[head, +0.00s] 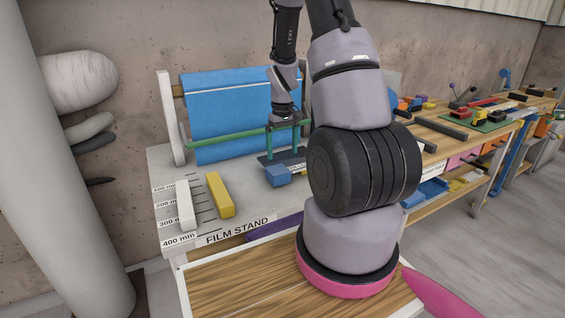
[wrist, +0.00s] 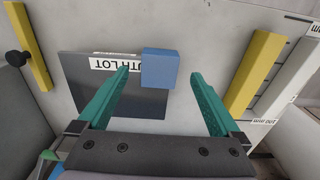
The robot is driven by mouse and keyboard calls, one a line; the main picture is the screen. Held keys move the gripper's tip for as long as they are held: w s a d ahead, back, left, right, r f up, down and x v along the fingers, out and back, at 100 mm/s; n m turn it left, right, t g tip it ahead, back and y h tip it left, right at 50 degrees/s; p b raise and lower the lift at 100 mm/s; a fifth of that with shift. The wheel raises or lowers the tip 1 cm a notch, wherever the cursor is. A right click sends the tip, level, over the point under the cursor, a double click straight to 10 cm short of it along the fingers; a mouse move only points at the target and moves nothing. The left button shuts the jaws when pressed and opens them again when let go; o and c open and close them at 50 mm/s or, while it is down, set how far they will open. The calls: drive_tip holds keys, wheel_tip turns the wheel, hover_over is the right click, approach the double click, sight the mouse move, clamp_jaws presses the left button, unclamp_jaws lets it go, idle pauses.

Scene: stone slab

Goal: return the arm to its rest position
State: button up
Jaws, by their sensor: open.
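My gripper (head: 282,154) hangs over the stone slab (head: 163,160), pointing down, with its green fingers apart. In the wrist view my gripper (wrist: 160,73) is open, with nothing held between its fingers. A blue block (wrist: 158,68) lies at the edge of a dark plate (wrist: 85,75) with a partly covered label ending "UTH LOT". The block shows beyond the fingertips, between them in the picture. In the head view the blue block (head: 278,177) sits just below the fingers, apart from them as far as I can tell. My arm hides part of the slab's right side.
A yellow bar (head: 220,195) and a white bar (head: 184,206) lie on the slab's marked left end. A blue film roll (head: 225,110) with a green rod (head: 225,137) stands behind my gripper. A workbench with colored items (head: 465,125) stands at right.

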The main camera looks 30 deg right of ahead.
drive_tip(key=shift+r, duration=1.7)
drive_tip(key=s+a+r+m+t, duration=0.1)
drive_tip(key=s+a+r+t, duration=0.2)
drive_tip(key=r, duration=0.7)
drive_tip(key=s+a+r+m+t, duration=0.1)
drive_tip(key=s+a+r, duration=0.25)
drive_tip(key=r, duration=0.55)
drive_tip(key=s+a+r+m+t+y, duration=0.1)
drive_tip(key=s+a+r, duration=0.2)
drive_tip(key=s+r, duration=0.2)
drive_tip(key=s+a+r+m+t+y, duration=0.1)
drive_tip(key=s+a+r, duration=0.3)
drive_tip(key=s, duration=0.4)
drive_tip(key=shift+r+m+t, duration=0.3)
drive_tip(key=shift+r+t, duration=0.25)
drive_tip(key=shift+t, duration=0.05)
drive_tip(key=shift+d, duration=0.1)
drive_tip(key=shift+c, duration=0.3)
